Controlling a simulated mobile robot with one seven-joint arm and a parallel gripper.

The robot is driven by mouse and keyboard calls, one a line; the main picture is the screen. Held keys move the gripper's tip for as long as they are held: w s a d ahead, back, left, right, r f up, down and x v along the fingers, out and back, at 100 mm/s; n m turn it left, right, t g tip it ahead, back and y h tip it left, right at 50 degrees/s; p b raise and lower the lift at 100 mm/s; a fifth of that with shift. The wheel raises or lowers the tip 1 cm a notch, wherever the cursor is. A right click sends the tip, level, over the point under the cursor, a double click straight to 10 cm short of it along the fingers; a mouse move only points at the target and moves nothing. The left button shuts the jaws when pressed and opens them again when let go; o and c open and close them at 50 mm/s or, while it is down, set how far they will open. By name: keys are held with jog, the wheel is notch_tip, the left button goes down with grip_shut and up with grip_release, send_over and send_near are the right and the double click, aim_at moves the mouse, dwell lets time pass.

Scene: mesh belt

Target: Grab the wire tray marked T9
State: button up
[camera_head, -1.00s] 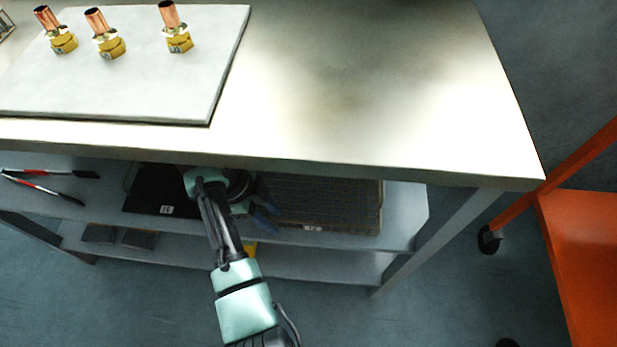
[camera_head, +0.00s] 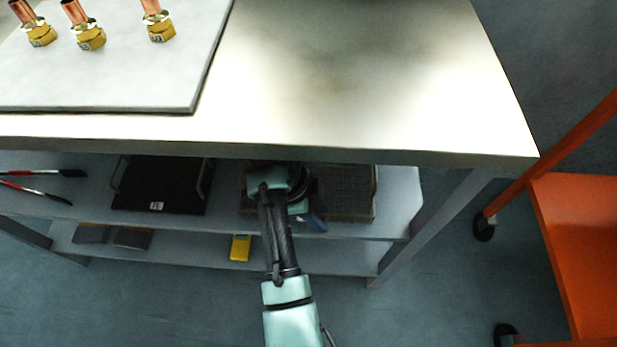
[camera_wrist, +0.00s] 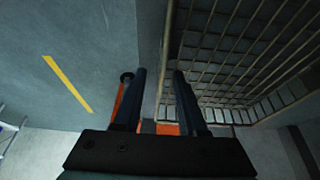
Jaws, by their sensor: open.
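A wire mesh tray (camera_head: 350,192) lies on the upper shelf under the table, right of my arm, which hides its left part. In the wrist view the wire tray (camera_wrist: 245,50) fills the upper right. No T9 marking is readable. My gripper (camera_wrist: 159,75) is open and empty. In the wrist view the tray's left edge runs between the two dark fingers; whether it is at their depth I cannot tell. In the head view my gripper (camera_head: 315,218) is at the shelf's front, mostly hidden by my wrist.
A black tray (camera_head: 160,185) with side handles and a small label sits left on the same shelf. A yellow item (camera_head: 240,247) lies on the lower shelf. The table top (camera_head: 350,90) overhangs the shelf. An orange cart (camera_head: 575,230) stands at the right; floor between is free.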

grip_shut()
dwell(1.4)
